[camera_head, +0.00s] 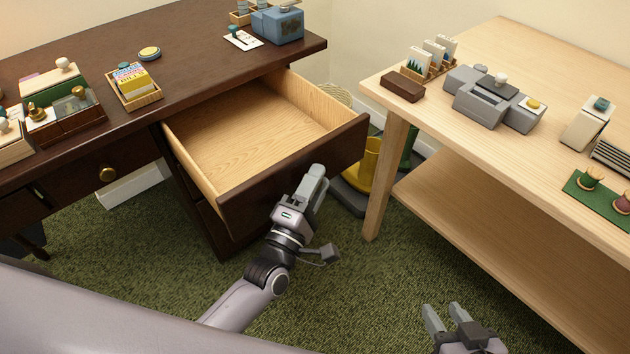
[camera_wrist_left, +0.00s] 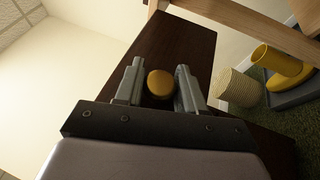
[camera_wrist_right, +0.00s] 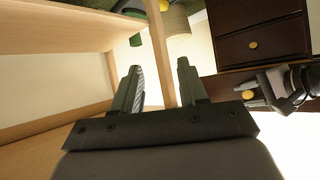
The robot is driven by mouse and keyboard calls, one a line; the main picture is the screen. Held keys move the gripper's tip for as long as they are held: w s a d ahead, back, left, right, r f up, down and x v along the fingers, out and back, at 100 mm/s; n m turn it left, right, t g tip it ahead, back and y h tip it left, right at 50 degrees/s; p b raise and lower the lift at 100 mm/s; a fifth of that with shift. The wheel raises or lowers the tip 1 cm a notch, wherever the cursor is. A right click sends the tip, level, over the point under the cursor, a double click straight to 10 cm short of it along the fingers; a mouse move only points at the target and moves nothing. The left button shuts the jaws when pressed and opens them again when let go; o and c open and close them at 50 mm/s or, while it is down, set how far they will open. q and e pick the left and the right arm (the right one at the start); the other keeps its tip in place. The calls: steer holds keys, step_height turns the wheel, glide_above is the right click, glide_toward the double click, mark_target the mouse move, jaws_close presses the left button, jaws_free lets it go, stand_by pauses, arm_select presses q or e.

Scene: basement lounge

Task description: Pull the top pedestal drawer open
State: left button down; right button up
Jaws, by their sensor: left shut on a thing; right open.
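The top pedestal drawer (camera_head: 262,140) of the dark desk stands pulled out in the head view. Its pale wooden inside is empty. My left gripper (camera_head: 314,178) is at the drawer's dark front. In the left wrist view its fingers (camera_wrist_left: 160,88) are on either side of the round brass knob (camera_wrist_left: 160,83), shut on it. In the head view the gripper hides this knob. My right gripper (camera_head: 447,318) is open and empty, low at the bottom right over the carpet. Its spread fingers (camera_wrist_right: 160,90) show in the right wrist view.
The dark desk (camera_head: 190,40) carries stamp boxes, a card tray and a blue device. A light wooden table (camera_head: 540,70) with a lower shelf (camera_head: 480,220) stands at right. Yellow boots (camera_head: 364,165) stand between desk and table. Green carpet (camera_head: 340,290) lies clear in front.

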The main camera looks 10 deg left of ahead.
arm_select(q)
steer(key=c, duration=0.7)
jaws_free()
steer(key=shift+c, duration=0.2)
steer(key=shift+s+a+f, duration=0.15)
steer(key=shift+s, duration=0.35)
steer(key=v, duration=0.6)
steer(key=shift+p, duration=0.4)
arm_select(e)
steer(key=shift+s+d+f, duration=0.15)
steer(key=shift+s+d, duration=0.05)
arm_select(q)
steer(key=shift+s, duration=0.1)
